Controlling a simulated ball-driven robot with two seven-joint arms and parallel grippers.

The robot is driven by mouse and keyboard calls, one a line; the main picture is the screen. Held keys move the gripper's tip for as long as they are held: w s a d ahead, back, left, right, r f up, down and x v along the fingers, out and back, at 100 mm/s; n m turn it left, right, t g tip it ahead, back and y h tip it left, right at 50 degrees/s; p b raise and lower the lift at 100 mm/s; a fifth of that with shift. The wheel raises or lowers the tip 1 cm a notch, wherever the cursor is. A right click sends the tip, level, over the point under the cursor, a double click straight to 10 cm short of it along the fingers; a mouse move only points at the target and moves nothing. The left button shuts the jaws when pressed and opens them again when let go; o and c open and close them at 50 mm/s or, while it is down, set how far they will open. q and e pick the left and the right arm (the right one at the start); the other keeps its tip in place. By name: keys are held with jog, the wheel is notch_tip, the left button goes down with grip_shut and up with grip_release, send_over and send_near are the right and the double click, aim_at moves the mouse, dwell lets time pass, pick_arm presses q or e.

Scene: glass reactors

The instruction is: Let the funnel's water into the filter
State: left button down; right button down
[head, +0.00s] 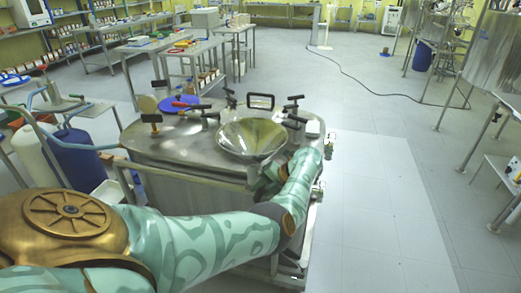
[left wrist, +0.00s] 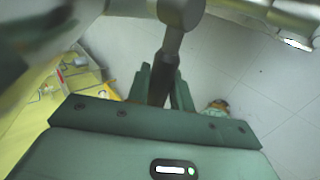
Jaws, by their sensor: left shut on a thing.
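The funnel (head: 252,138) is a wide, shiny metal bowl set in the lid of a steel vessel (head: 180,142), which appears to be the filter. Its inside reflects yellow-green light, so I cannot tell the water level. My left arm reaches across the vessel's front, and its hand is low beside the funnel, mostly hidden by the arm in the head view. In the left wrist view my left gripper (left wrist: 161,88) is shut on a dark valve handle (left wrist: 163,62), joined to a metal stem (left wrist: 180,12) under pipework. My right gripper is out of view.
Clamps and a lid handle (head: 261,101) stand around the vessel's top. A blue drum (head: 80,158) is at left, and benches (head: 190,62) stand behind. The floor to the right is open, with a black cable (head: 375,88) lying farther back.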

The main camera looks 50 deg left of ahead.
pick_arm(q)
jog(key=shift+r, duration=0.1)
jog(key=c, duration=1.3)
grip_release()
jog(key=shift+w, duration=0.1)
jog(key=v, duration=1.6)
jog(key=shift+d+p, duration=0.15)
jog(key=shift+p, duration=0.15)
